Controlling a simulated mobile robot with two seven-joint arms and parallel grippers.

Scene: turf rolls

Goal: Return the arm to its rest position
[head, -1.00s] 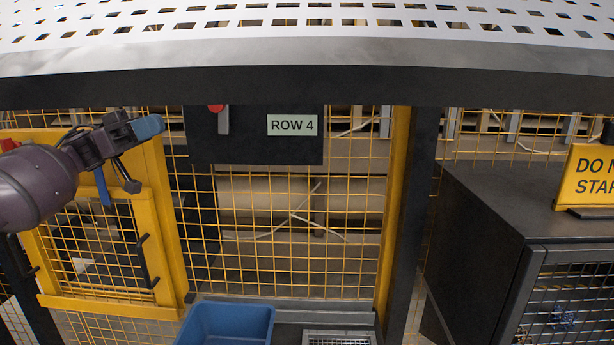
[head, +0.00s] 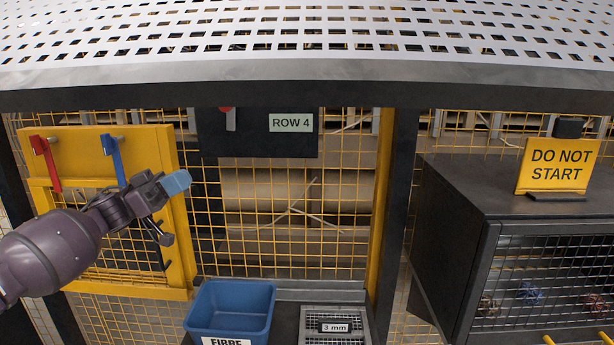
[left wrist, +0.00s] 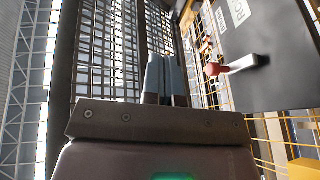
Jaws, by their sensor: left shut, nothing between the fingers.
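My left gripper (head: 177,184) is in the left part of the head view, in front of the yellow gate frame (head: 177,225). Its blue-grey fingers are together with nothing between them. In the left wrist view the fingers (left wrist: 165,77) stand side by side, pointing up at the perforated overhead deck. The fingers are apart from everything around them. My right gripper is not in view.
A dark panel marked ROW 4 (head: 255,140) has a lever with a red knob (left wrist: 213,69). A blue bin (head: 230,308) stands below. A dark cabinet (head: 450,195) bears a DO NOT START sign (head: 557,166).

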